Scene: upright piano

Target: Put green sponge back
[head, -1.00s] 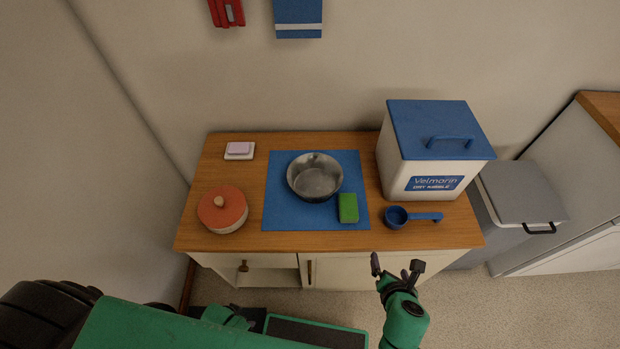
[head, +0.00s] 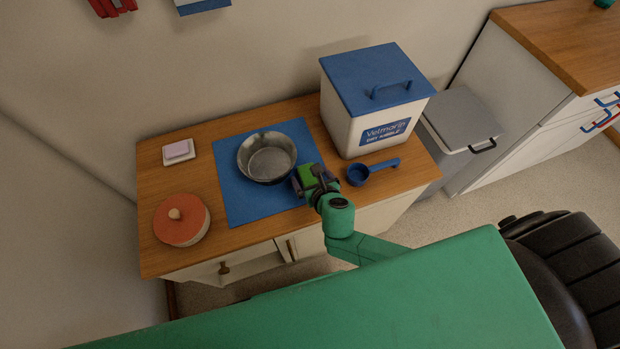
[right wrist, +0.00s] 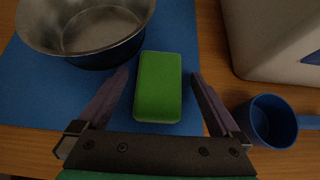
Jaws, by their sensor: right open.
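The green sponge (head: 312,173) lies on the blue mat (head: 236,196), in front and to the right of the steel bowl (head: 268,158). My right gripper (head: 315,181) is over the sponge and partly hides it in the head view. In the right wrist view the sponge (right wrist: 159,86) lies between the two spread fingers (right wrist: 160,95), with a gap on each side. The gripper is open and holds nothing. My left gripper is not in view.
A blue scoop (head: 359,174) lies just right of my right gripper. A white bin with a blue lid (head: 373,76) stands behind it. A red-lidded pot (head: 181,222) and a soap dish (head: 178,152) are at the left of the wooden top.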

